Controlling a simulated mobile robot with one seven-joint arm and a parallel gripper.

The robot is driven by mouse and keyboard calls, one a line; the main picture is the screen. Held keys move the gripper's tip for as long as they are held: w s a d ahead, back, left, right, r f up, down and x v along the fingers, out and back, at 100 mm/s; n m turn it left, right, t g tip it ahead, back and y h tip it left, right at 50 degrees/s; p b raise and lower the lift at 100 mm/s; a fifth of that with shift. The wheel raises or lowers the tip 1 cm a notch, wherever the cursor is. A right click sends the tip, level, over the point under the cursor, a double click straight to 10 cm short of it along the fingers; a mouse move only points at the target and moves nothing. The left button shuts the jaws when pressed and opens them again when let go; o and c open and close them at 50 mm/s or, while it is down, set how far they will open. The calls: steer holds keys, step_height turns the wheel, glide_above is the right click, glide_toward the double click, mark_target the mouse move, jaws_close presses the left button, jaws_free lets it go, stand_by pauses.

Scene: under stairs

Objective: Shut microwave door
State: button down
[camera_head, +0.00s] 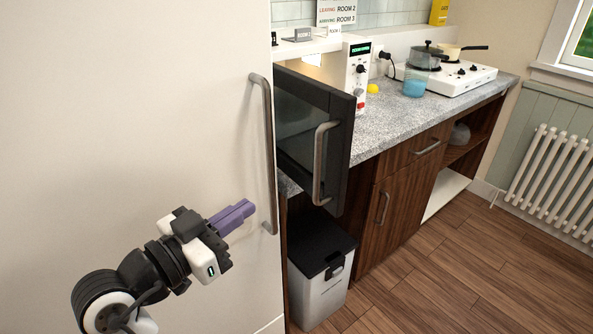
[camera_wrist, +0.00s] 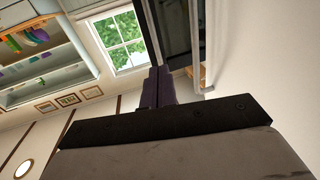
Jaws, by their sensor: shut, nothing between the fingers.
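The microwave (camera_head: 357,75) is white with a green-lit display and stands on the counter, partly hidden behind its door. The microwave door (camera_head: 335,102) is dark with a glass pane and a grey bar handle (camera_head: 319,165). It stands open, swung out past the counter's front edge. My gripper (camera_head: 243,211) is shut and empty, with purple fingers. It is in front of the tall white door, left of and below the microwave door in the head view. In the wrist view my fingers (camera_wrist: 158,82) show together, with a dark panel and a grey bar beyond them.
A tall white door (camera_head: 140,90) with a long vertical handle (camera_head: 267,150) fills the left. A white bin with a black lid (camera_head: 319,248) stands below the microwave door. A hob (camera_head: 455,78) with pots and a blue cup (camera_head: 414,87) are on the counter. The wooden floor at right is clear.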

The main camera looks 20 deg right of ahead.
steer(key=d+g, duration=0.1)
steer(key=p, duration=0.4)
glide_toward(315, 171)
steer(key=shift+m, duration=0.3)
steer(key=x, duration=0.5)
steer(key=shift+w+d+r, duration=0.1)
steer(key=shift+w+d, duration=0.05)
steer(key=shift+d, duration=0.25)
steer(key=shift+w+d, duration=0.3)
steer(key=shift+d, duration=0.15)
